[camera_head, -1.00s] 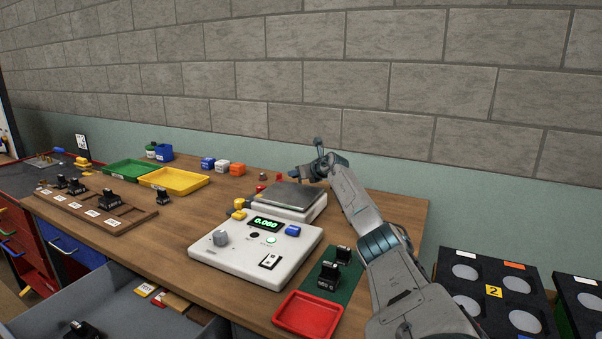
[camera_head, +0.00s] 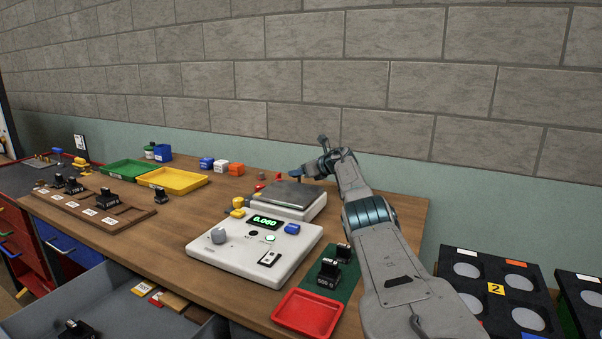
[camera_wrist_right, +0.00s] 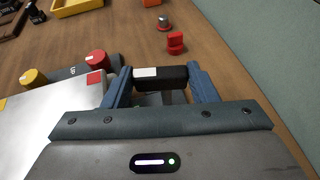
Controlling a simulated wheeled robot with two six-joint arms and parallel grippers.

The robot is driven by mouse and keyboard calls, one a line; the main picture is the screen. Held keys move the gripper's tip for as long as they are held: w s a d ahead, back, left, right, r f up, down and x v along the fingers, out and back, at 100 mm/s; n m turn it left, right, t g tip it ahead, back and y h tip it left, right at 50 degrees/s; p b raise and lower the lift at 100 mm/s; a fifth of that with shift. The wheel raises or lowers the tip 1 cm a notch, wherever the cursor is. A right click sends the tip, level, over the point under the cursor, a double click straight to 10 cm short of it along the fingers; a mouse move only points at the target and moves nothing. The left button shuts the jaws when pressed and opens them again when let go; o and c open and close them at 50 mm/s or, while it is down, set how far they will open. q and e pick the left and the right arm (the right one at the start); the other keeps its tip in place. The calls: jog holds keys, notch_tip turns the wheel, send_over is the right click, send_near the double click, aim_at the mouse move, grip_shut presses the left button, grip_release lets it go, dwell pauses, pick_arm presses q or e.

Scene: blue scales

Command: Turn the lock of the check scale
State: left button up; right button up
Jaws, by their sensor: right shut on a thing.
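The check scale (camera_head: 256,247) is a white console with a green lit display (camera_head: 265,221), a grey knob (camera_head: 218,236) and a blue button. Its raised part with a grey weighing plate (camera_head: 288,192) stands behind. My right gripper (camera_head: 298,175) is low behind the plate, partly hidden by my wrist. In the right wrist view its two blue fingers (camera_wrist_right: 160,70) are on either side of a black bar with a white patch (camera_wrist_right: 174,77), which looks like the lock. The gripper is shut on it. The plate's edge (camera_wrist_right: 60,115) is to the left. My left gripper is not in view.
A red tray (camera_head: 307,314) and black weights on a green mat (camera_head: 325,278) lie in front right. Small red pieces (camera_wrist_right: 176,42) stand beyond the gripper. Yellow (camera_head: 173,180) and green trays (camera_head: 130,167) are at the back left. An open grey drawer (camera_head: 108,292) is in front.

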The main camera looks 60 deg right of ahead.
jog(key=shift+r, duration=0.1)
jog(key=o, duration=1)
jog(key=shift+c, duration=0.2)
jog(key=shift+s+d, duration=0.1)
jog(key=shift+s, duration=0.05)
jog(key=shift+s+d+r, duration=0.1)
jog(key=shift+s+d, duration=0.05)
jog(key=shift+s, duration=0.45)
pick_arm(q)
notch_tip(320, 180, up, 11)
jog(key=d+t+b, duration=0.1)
jog(key=b, duration=0.2)
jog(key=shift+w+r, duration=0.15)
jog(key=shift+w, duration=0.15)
pick_arm(e)
jog(key=v, duration=0.9)
jog(key=shift+a+r, duration=0.15)
jog(key=shift+a, duration=0.15)
